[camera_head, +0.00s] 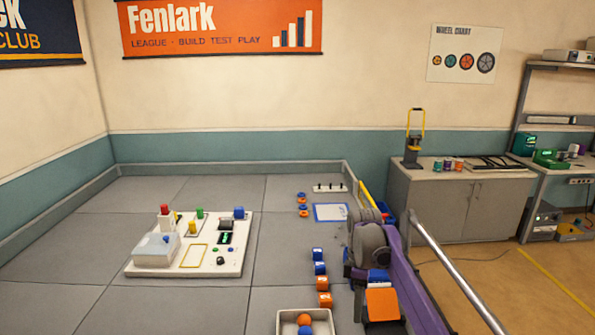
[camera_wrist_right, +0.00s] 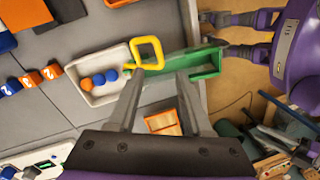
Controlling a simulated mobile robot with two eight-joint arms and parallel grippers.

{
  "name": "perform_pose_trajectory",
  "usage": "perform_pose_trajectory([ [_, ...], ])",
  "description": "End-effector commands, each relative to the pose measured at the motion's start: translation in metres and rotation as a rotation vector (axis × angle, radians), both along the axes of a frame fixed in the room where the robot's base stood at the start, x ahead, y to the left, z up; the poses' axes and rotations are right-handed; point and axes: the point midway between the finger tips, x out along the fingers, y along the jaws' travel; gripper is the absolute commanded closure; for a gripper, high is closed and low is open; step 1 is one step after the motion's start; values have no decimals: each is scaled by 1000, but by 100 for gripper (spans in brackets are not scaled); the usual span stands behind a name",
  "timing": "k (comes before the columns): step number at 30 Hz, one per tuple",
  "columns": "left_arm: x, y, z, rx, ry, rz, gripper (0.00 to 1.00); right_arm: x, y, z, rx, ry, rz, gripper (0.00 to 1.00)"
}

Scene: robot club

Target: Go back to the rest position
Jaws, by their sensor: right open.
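My right gripper (camera_wrist_right: 160,80) is open in the right wrist view, its two grey fingers apart with nothing held between them. Beyond the fingertips are a white tray (camera_wrist_right: 75,66) with orange and blue balls, a yellow square loop (camera_wrist_right: 147,52) and a green tray (camera_wrist_right: 208,62). The loop overlaps the tray edges in this view; I cannot tell whether it touches them. In the head view my purple right arm is at the lower right, and its fingertips are hard to make out. My left gripper is not in view.
In the head view, a white board (camera_head: 240,262) with small parts lies on the grey floor tiles. Blue and orange blocks (camera_head: 322,284) stand in a row behind the white tray (camera_head: 281,322). A grey cabinet (camera_head: 440,205) stands at right. The tiles at left are clear.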

Motion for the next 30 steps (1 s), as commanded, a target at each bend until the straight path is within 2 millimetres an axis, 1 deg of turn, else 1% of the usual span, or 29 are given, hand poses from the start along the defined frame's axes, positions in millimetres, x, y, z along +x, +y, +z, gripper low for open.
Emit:
perform_pose_trajectory([
  [1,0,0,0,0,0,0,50,-14,-2,8,-8,-35,-59,50],
  [5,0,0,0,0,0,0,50,-47,-5,20,-20,-127,-226,50],
  [6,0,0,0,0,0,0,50,-58,-6,22,-20,-156,-278,50],
  [10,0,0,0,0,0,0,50,-96,-9,24,-13,-246,-445,50],
  [13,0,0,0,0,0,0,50,-128,-11,20,1,-311,-574,50],
  [17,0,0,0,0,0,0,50,-171,-13,7,35,-394,-743,50],
  [21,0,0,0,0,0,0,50,-217,-16,-16,87,-476,-924,50],
  [24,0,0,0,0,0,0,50,-246,-17,-36,131,-525,-1041,50],
  [27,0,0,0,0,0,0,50,-268,-18,-54,172,-562,-1136,50],
  [30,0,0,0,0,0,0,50,-282,-19,-68,203,-586,-1202,50],
])
